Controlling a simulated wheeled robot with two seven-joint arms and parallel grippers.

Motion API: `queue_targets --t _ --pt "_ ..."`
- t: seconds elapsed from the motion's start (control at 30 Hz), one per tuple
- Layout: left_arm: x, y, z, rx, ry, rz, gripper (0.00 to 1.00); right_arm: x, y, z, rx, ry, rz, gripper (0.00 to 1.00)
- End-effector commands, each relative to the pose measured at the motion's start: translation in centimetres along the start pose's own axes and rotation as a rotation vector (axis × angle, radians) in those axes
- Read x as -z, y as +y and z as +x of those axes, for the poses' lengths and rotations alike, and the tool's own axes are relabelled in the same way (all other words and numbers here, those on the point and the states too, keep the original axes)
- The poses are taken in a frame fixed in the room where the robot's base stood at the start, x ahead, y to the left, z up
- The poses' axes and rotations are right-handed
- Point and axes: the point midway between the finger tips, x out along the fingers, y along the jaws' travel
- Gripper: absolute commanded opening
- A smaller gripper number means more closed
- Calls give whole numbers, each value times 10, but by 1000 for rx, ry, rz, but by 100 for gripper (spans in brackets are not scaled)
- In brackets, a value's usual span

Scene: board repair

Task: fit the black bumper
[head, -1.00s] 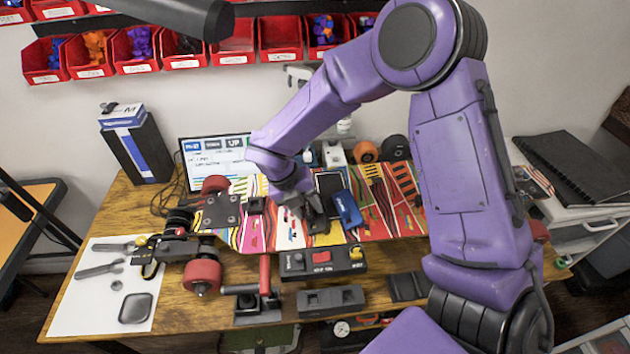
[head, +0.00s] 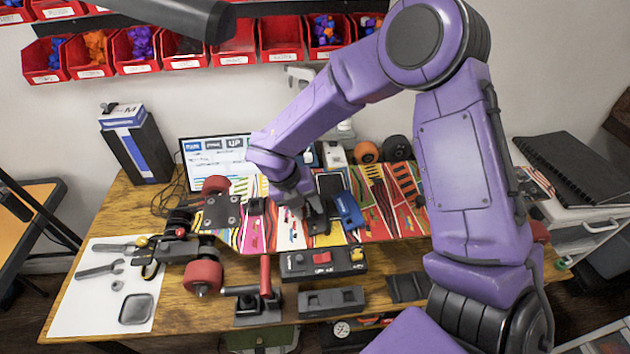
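The colourful striped skateboard deck (head: 385,215) lies upside down across the bench, with a truck and red wheels (head: 203,276) at its left end. My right gripper (head: 316,222) points down at the middle of the deck, with its dark fingertips low over the surface. Its own wrist and the dark parts around it hide whether it is open or holds anything. A small black block (head: 256,206) sits on the deck left of the gripper; I cannot tell if it is the bumper. My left gripper is out of view.
A blue device (head: 347,210) lies close right of the gripper. In front stand a switch box (head: 322,262), a red-handled clamp (head: 265,275) and a dark grey block (head: 331,301). Tools lie on a white mat (head: 85,310) at left. A laptop (head: 215,150) stands behind.

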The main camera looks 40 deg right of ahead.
Motion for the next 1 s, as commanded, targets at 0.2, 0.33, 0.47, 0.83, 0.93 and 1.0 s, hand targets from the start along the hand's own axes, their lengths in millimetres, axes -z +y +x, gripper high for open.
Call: queue_targets --t 0.2,0.33,0.47,0.83,0.93,1.0 --pt "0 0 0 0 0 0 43 0 0 0 0 0 0 1" --pt "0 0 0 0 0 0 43 0 0 0 0 0 0 1" --pt "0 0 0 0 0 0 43 0 0 0 0 0 0 1" --pt "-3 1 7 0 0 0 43 20 22 -12 -2 223 564 1" --pt "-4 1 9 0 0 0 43 30 33 -23 -2 321 814 1" --pt "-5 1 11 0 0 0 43 36 40 -31 -2 387 982 1"
